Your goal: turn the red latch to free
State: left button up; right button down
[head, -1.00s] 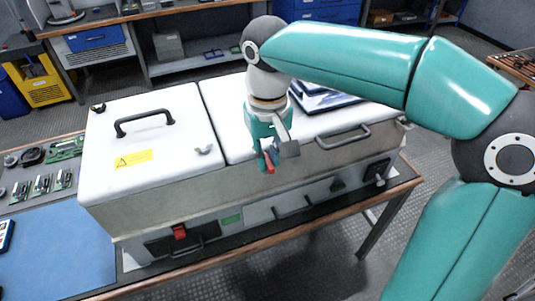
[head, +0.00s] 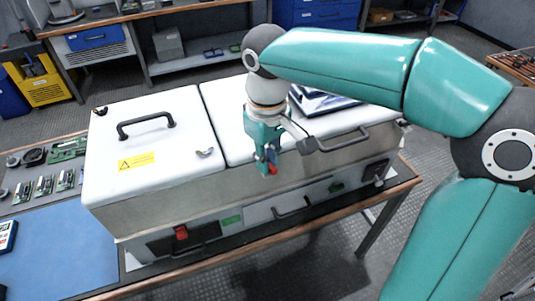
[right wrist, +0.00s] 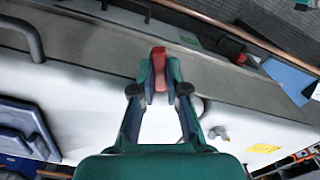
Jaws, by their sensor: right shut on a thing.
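The red latch (head: 272,170) is at the front edge of the white-lidded cabinet (head: 150,208), below the right-hand lid. My right gripper (head: 267,158) points down at it and is shut on it. In the right wrist view the red latch (right wrist: 158,62) stands between the two fingertips (right wrist: 160,78), which hide its sides. How far the latch is turned cannot be told. My left gripper is not in view.
A second red part (head: 181,232) sits lower on the cabinet front, left of my gripper. Black lid handles (head: 146,123) stick up nearby. A blue mat (head: 70,250) and circuit boards (head: 65,180) lie on the bench at the left.

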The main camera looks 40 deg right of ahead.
jog(key=n+p, duration=0.1)
jog(key=n, duration=0.2)
jog(key=shift+r+n, duration=0.1)
jog(key=shift+n, duration=0.2)
jog(key=n+p, duration=0.1)
jog(key=n, duration=0.2)
jog(key=shift+n, duration=0.3)
jog(key=n+p, duration=0.1)
jog(key=n, duration=0.5)
jog(key=shift+n+p, duration=0.3)
jog(key=shift+p, duration=0.1)
jog(key=c, duration=1.2)
grip_release()
jog(key=shift+r, duration=3.9)
